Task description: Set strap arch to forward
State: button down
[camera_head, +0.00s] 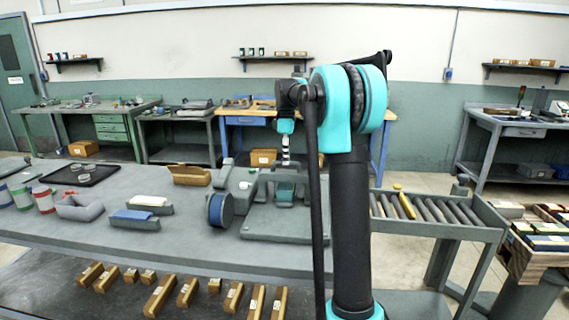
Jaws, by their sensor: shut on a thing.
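The ring grinder (275,228) stands on the grey bench, with a grey base plate and a blue-faced round wheel (221,209) at its left front. Grey uprights rise at the back of the plate, with a small teal part between them. My gripper (287,163) points down over this back part, beyond my arm's upright link. It is shut on what appears to be the strap arch (286,181), small and partly hidden by the gripper. Which way the arch leans cannot be told. My arm covers the grinder's right side.
Left of the grinder are a brown open box (190,175), a white-topped block (150,202), a blue-topped block (133,218), several jars and a black tray (82,174). A roller rack (430,209) adjoins at the right. Several brown blocks lie on the lower shelf.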

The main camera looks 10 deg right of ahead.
aim_at(287, 171)
jog(key=shift+w+d, duration=0.15)
jog(key=shift+w, duration=0.4)
jog(key=c, duration=1.5)
grip_release()
jog(key=shift+w, duration=0.1)
jog(key=shift+c, duration=0.2)
notch_tip(287, 171, up, 12)
